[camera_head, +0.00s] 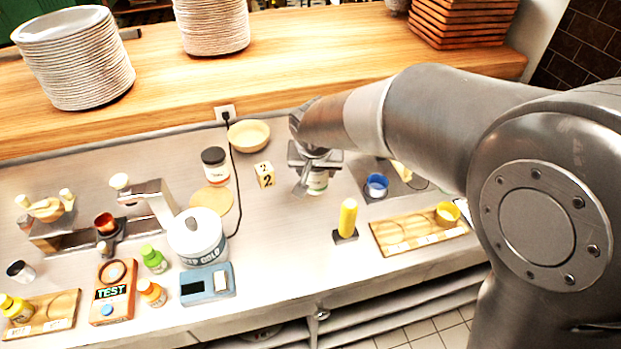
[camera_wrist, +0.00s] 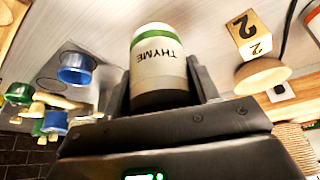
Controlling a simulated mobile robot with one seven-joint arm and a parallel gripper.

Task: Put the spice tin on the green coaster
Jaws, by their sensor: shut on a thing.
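The spice tin (camera_wrist: 165,62) is a white cylinder with a green band, a dark end and the word THYME. My gripper (camera_wrist: 162,85) is shut on it, with one finger on each side. In the head view the tin (camera_head: 318,184) shows partly below my gripper (camera_head: 313,170), over the steel counter; I cannot tell whether it touches the counter. I cannot make out a green coaster in either view; my arm hides part of the counter.
A number block (camera_head: 264,175) and a wooden bowl (camera_head: 248,135) stand left of my gripper. A blue cup (camera_head: 376,186) stands to the right, and a yellow bottle (camera_head: 347,219) in front. A round tan board (camera_head: 212,201) lies farther left.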

